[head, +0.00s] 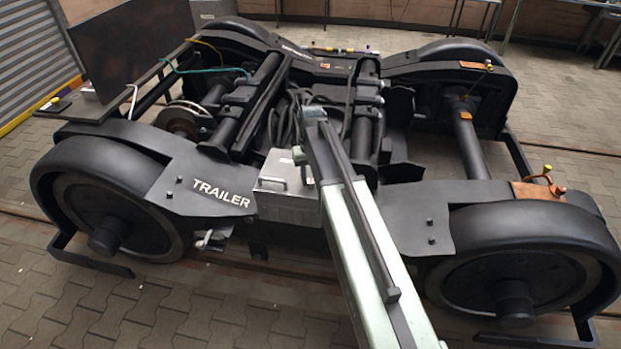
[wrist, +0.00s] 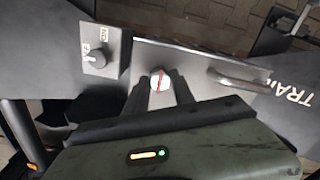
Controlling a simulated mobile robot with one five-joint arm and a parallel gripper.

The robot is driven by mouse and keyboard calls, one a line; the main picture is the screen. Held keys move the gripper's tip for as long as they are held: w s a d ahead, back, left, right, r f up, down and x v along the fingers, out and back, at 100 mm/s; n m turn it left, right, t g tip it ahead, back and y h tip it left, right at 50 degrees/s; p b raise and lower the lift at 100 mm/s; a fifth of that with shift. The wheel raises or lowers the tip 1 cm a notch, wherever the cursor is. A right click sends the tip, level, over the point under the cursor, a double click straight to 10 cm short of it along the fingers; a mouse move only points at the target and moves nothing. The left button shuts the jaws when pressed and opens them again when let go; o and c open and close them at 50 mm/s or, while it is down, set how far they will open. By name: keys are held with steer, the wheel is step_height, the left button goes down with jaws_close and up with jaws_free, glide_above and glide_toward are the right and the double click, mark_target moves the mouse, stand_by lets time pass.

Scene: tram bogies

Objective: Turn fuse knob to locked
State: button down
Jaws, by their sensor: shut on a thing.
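A round white knob with a red pointer bar (wrist: 159,80) sits on the face of a grey metal box (wrist: 205,88), between the two dark fingers of my gripper (wrist: 160,86) in the wrist view. The fingers are closed in on its sides. The red bar runs nearly straight up and down in that picture. No label by this knob is readable. In the head view the grey box (head: 285,207) sits at the bogie's near side, and my arm hides the knob and fingertips.
In the wrist view a black knob (wrist: 97,57) with small, hard-to-read labels is on a separate plate at left. A bar handle (wrist: 238,82) is on the box at right. The dark TRAILER frame plate (head: 215,187) and large wheels flank the box.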

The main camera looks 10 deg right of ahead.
mark_target(310, 180)
steer(key=shift+a+m, duration=0.1)
steer(key=shift+m, duration=0.2)
stand_by(0.4)
steer(key=c, duration=1.1)
jaws_free()
steer(key=shift+o, duration=0.2)
step_height(310, 180, up, 8)
steer(key=p, duration=0.8)
steer(key=shift+f, duration=0.1)
